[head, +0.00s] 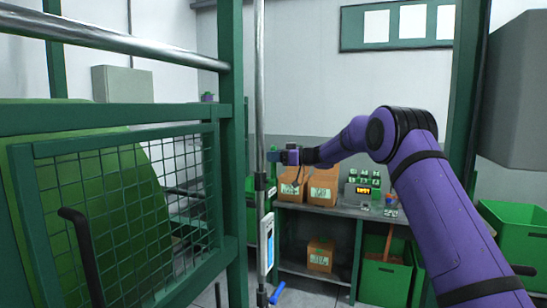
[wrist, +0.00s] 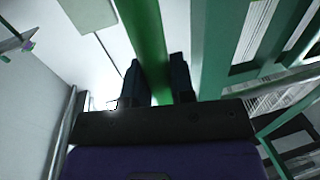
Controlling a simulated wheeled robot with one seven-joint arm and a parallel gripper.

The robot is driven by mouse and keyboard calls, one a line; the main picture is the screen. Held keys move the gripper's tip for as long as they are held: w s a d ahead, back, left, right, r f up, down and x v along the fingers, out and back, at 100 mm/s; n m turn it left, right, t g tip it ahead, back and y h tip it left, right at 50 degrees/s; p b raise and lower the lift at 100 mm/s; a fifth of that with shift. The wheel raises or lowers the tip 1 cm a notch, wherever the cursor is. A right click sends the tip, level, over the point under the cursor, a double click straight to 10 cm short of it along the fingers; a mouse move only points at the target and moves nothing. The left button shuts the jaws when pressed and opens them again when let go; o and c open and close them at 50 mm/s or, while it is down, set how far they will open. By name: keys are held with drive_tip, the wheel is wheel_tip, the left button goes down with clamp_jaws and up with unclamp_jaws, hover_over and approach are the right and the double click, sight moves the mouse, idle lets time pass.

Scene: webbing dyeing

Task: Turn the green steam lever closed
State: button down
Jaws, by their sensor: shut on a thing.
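The green steam lever (head: 273,155) shows small in the head view, beside the vertical steel pipe (head: 260,100). In the wrist view the green lever (wrist: 147,35) runs as a long bar down between the two dark fingers. My gripper (head: 282,157) reaches in from the right at the lever. It also shows in the wrist view (wrist: 156,82), shut on the lever with one finger on each side. The lever's far end and its pivot are hard to make out.
A green mesh guard (head: 120,205) fills the left. A blue handle (head: 277,292) sits low by the pipe. Behind stands a bench (head: 340,211) with cardboard boxes (head: 323,187) and a lit display (head: 363,190). Green bins (head: 385,280) stand below and at right.

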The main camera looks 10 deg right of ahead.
drive_tip(key=w+d+f+m+t, duration=0.4)
drive_tip(key=w+d+f+m, duration=0.2)
drive_tip(key=m, duration=1.4)
drive_tip(key=shift+w+f, duration=1)
drive_tip(key=shift+f, duration=1.05)
drive_tip(key=shift+f+m, duration=0.1)
drive_tip(key=shift+m, duration=0.2)
drive_tip(key=c, duration=1)
unclamp_jaws()
